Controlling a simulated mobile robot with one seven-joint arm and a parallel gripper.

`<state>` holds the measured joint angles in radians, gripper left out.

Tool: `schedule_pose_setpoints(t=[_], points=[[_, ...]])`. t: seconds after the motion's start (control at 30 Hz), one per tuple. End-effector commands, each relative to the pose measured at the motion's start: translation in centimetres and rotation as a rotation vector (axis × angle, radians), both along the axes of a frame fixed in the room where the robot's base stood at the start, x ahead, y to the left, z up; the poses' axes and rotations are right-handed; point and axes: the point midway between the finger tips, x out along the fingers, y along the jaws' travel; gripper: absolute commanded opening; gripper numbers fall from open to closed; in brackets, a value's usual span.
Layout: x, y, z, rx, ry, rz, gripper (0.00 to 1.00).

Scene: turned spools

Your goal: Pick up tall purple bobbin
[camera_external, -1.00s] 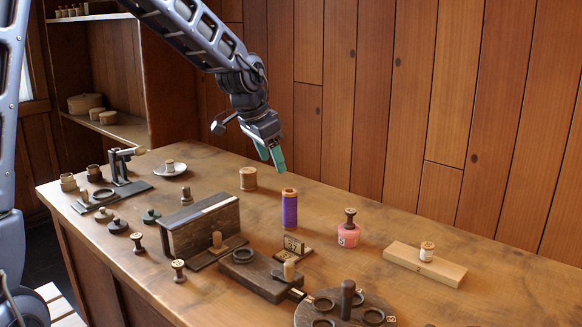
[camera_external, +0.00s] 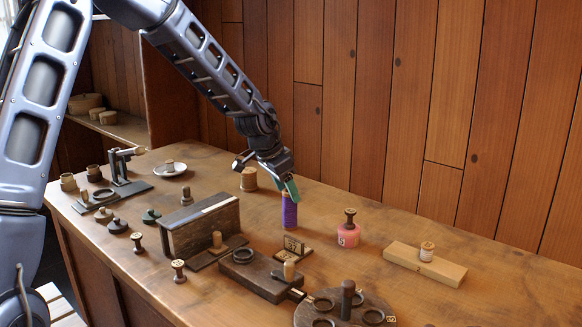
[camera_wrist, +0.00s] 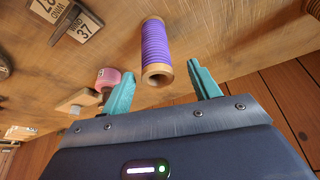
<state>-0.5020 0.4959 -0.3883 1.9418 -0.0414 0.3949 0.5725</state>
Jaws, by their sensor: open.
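The tall purple bobbin (camera_external: 289,212) stands upright on the table, with purple thread around a pale wooden core. In the wrist view the purple bobbin (camera_wrist: 156,45) shows ahead of the two fingers, its near wooden end around the gap between the tips. My gripper (camera_external: 287,188) is at the top of the bobbin in the outside view, and its teal fingers hide part of the bobbin's upper end. In the wrist view my gripper (camera_wrist: 158,78) is open, with a finger to each side of the bobbin. I cannot tell whether either finger touches it.
A wooden spool (camera_external: 249,181) stands just behind and left of the bobbin. A numbered sign block (camera_external: 293,246) lies in front. A dark box (camera_external: 200,228) stands to the left. Bare table lies between bobbin and pink spool.

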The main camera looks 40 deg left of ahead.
Motion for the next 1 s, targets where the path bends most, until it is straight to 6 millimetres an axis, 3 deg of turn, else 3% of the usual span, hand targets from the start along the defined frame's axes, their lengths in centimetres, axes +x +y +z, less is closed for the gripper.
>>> schedule_pose_setpoints(t=[0.17,0.5,0.77,1.0], points=[[0.3,-0.2,-1.0,-0.001,0.001,0.0,0.61],[1.6,-0.9,-4.8,0.0,0.0,0.001,0.61],[1.7,-1.0,-5.0,0.0,-0.001,0.001,0.61],[1.7,-1.0,-5.0,0.001,0.0,0.001,0.14]])
